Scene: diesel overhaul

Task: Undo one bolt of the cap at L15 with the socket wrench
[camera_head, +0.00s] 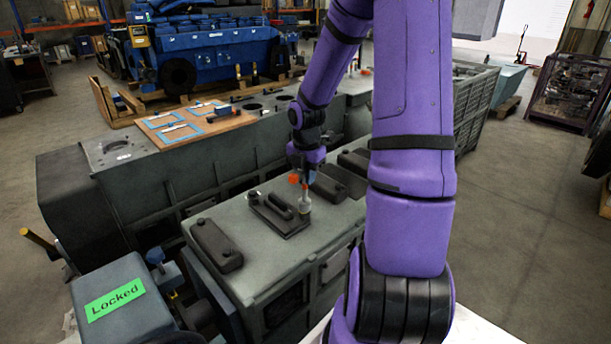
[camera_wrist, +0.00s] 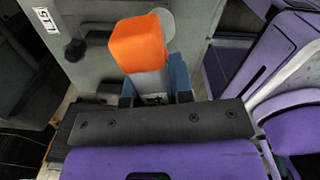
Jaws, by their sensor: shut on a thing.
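My gripper (camera_head: 304,172) is shut on the socket wrench and holds it over the grey engine block. The wrench shows an orange end (camera_wrist: 138,43) in the wrist view, above the bluish fingers (camera_wrist: 152,90). In the head view, the wrench's grey lower part (camera_head: 305,203) is at the right end of a dark cap (camera_head: 273,215) with a raised handle. I cannot tell whether the socket sits on a bolt. A white label (camera_wrist: 45,18) at the wrist view's upper left seems to read L15. A dark knob (camera_wrist: 75,50) shows near it.
Another dark cap (camera_head: 216,246) lies to the left on the block, and more caps (camera_head: 328,187) lie behind. A wooden board (camera_head: 190,125) with blue-framed parts rests on the block's far side. A box marked Locked (camera_head: 125,312) stands front left.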

